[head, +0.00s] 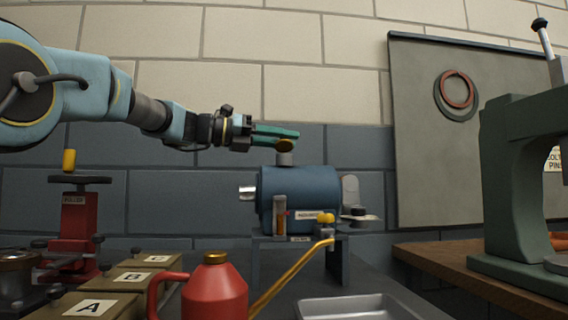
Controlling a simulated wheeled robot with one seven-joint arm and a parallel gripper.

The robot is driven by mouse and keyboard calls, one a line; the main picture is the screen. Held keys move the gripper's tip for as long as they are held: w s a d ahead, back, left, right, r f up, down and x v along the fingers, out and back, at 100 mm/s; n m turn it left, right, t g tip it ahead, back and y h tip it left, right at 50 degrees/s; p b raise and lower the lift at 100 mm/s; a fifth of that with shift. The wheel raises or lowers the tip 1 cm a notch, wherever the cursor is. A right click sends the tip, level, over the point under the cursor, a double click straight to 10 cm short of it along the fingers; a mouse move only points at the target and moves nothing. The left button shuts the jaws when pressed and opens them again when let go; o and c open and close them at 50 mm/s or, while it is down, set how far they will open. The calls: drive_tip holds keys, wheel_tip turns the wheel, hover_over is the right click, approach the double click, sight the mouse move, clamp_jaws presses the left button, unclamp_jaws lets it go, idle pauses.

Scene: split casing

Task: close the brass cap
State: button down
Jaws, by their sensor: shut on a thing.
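The fingers hide part of the cap. I cannot tell whether the cap touches the neck or sits slightly above it. The casing rests on a dark stand (300,241) and bears a small white label.
A red oil can (213,292) with a brass top and long spout stands in front. Lettered boxes (92,305), a red jack-like stand (78,228) and a metal tray (360,306) surround it. A green press (515,180) is at right.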

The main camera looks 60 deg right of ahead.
drive_tip(key=m+b, duration=0.1)
drive_tip(key=b, duration=0.1)
drive_tip(key=f+m+b, duration=0.1)
drive_tip(key=b, duration=0.1)
drive_tip(key=m+b, duration=0.2)
drive_tip(key=shift+s+a+f, duration=0.3)
drive_tip(key=shift+a, duration=0.1)
drive_tip(key=m+b, duration=0.2)
drive_tip(key=b, duration=0.1)
drive_tip(key=shift+s+a+g+h, duration=0.1)
drive_tip(key=shift+a+g+h, duration=0.05)
drive_tip(key=shift+g+h, duration=0.15)
drive_tip(key=shift+m, duration=0.3)
drive_tip(key=c, duration=1)
unclamp_jaws()
drive_tip(key=v, duration=1)
drive_tip(key=shift+w+a+f+b, duration=0.1)
drive_tip(key=shift+w+a+b, duration=0.1)
drive_tip(key=shift+a+b, duration=0.15)
